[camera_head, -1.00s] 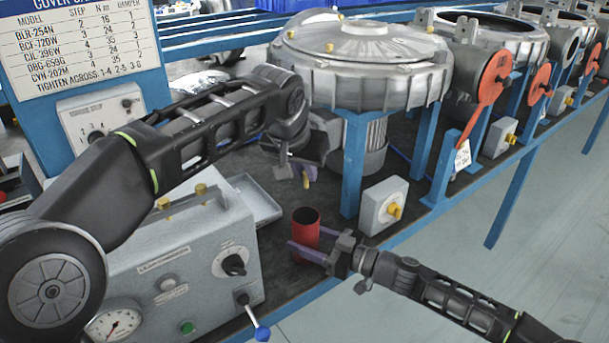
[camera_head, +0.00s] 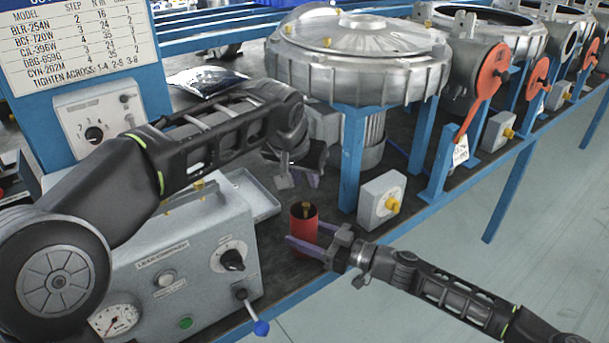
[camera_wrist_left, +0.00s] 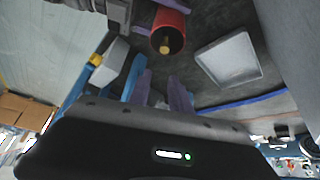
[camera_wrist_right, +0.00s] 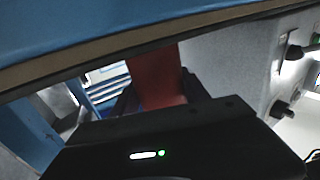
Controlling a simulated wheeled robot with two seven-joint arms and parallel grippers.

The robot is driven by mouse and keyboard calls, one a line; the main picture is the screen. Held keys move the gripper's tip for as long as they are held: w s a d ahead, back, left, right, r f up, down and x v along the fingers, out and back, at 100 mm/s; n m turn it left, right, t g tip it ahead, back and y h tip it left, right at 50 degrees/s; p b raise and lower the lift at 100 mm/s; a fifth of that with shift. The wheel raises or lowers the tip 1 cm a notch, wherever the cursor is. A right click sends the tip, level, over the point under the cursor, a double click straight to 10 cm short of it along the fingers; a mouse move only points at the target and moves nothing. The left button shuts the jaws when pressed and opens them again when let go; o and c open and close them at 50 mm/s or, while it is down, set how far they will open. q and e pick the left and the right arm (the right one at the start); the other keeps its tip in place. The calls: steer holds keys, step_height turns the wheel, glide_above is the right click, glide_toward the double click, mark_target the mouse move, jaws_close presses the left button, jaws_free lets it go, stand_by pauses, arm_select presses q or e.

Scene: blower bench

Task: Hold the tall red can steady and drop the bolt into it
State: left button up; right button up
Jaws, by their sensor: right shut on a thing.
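The tall red can (camera_head: 303,230) stands upright on the dark bench top. My right gripper (camera_head: 303,245) is shut on it low down, one finger on each side; the can also shows between the fingers in the right wrist view (camera_wrist_right: 157,75). The yellow bolt (camera_head: 306,209) shows in the can's open mouth; the left wrist view shows the bolt (camera_wrist_left: 165,46) within the rim of the can (camera_wrist_left: 172,22). How deep it sits I cannot tell. My left gripper (camera_head: 299,181) is open and empty just above the can, its fingers apart in the left wrist view (camera_wrist_left: 161,86).
A grey control box (camera_head: 175,265) with a blue-knobbed lever stands left of the can. A shallow metal tray (camera_head: 252,197) lies behind it. A small box with a yellow knob (camera_head: 382,200) and a blue stand leg (camera_head: 352,160) are right and behind. The big blower housing (camera_head: 358,75) overhangs the back.

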arm_select(q)
steer(key=shift+o, duration=1.4)
steer(key=v, duration=1.2)
arm_select(e)
steer(key=o, duration=1.5)
steer(key=v, duration=1.2)
